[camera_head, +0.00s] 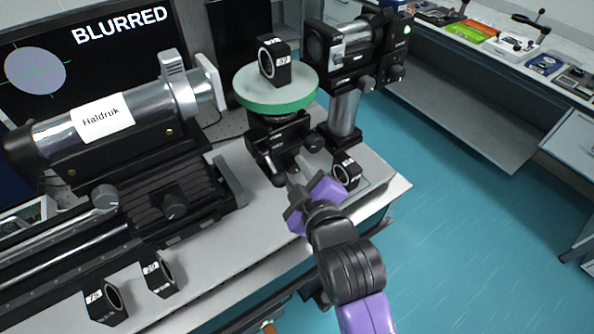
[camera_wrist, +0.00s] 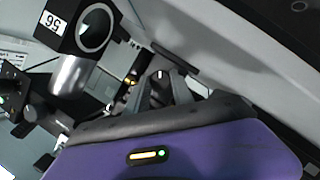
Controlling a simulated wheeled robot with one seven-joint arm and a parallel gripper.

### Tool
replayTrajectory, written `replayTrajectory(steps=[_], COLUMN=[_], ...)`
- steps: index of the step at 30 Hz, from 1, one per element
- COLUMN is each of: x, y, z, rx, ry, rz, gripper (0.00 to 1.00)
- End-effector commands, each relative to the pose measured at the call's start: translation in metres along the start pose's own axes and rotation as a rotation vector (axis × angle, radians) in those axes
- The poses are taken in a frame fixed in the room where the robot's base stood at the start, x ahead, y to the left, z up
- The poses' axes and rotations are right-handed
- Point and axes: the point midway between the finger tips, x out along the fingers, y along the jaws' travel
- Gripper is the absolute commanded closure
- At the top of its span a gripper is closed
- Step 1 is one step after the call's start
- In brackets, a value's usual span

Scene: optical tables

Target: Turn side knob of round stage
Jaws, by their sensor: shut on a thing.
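The round stage (camera_head: 262,98) has a pale top and a green rim and stands on a black base (camera_head: 277,140) on the bench. My gripper (camera_head: 297,174), with its purple body, reaches in from the front at the foot of this base. In the wrist view, my gripper (camera_wrist: 158,92) is shut on a dark side knob (camera_wrist: 160,84) with a white mark, one finger on each side. In the head view my fingers mostly hide that knob. A black square lens mount (camera_head: 280,72) stands on the stage.
A lens mount (camera_head: 346,173) stands close right of my gripper; a mount labelled 56 (camera_wrist: 88,28) is close in the wrist view. A post-mounted device (camera_head: 345,115) stands behind right. The Haldruk barrel (camera_head: 95,125) is at left. The screen (camera_head: 85,60) reads BLURRED. Blue floor (camera_head: 470,220) is clear at right.

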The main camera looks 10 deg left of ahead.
Motion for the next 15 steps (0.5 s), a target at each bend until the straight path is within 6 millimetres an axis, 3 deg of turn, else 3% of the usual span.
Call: replayTrajectory(steps=[1, 3, 4, 15], x=[-0.0001, 0.0000, 0.0000, -0.0044], y=[-0.0007, -0.0007, -0.0006, -0.0008], z=[-0.0005, -0.0004, -0.0004, 0.0005], rx=[0.000, 0.001, 0.001, 0.001], ry=[0.001, 0.001, 0.001, 0.000], rz=[-0.001, -0.001, -0.001, -0.001], gripper=[0.66, 0.52, 0.50, 0.50])
